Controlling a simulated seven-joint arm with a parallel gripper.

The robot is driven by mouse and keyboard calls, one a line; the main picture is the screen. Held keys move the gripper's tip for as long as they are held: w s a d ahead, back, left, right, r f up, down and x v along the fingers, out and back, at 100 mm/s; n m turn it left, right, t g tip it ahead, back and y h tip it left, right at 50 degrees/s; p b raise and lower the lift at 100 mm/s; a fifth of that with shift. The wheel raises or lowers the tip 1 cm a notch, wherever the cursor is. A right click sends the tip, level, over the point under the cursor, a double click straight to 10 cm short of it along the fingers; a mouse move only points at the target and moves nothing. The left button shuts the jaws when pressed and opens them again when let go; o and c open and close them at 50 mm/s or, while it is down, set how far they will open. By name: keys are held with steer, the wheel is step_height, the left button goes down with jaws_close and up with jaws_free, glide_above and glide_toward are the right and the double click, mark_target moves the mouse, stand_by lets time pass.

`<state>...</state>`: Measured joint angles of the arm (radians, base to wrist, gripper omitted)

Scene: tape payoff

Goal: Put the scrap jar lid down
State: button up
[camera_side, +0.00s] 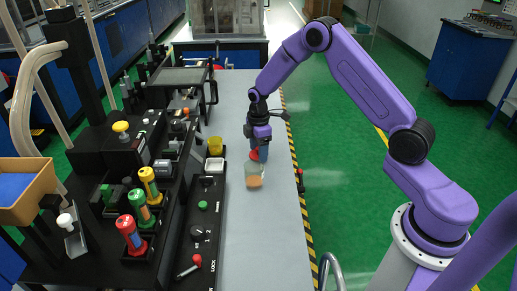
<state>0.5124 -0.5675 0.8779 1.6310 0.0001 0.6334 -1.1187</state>
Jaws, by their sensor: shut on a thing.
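My gripper (258,150) points down over the grey bench and is shut on a small red thing, which I take to be the scrap jar lid (254,155). The scrap jar (254,174) is clear with orange contents and stands on the bench just in front of the gripper. The lid appears just behind and above the jar's rim; whether it touches the jar cannot be told. My fingers hide part of the lid.
The grey bench (270,240) is clear in front of the jar. To the left are a yellow cup (215,146), a white tray (214,166) and a black machine panel with a green button (203,205) and a red-knobbed lever (197,259). A striped edge (305,235) bounds the right.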

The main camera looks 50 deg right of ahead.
steer(key=shift+f, duration=0.1)
steer(key=o, duration=1)
step_height(320, 180, up, 12)
steer(key=shift+a+r, duration=0.1)
steer(key=shift+r, duration=0.1)
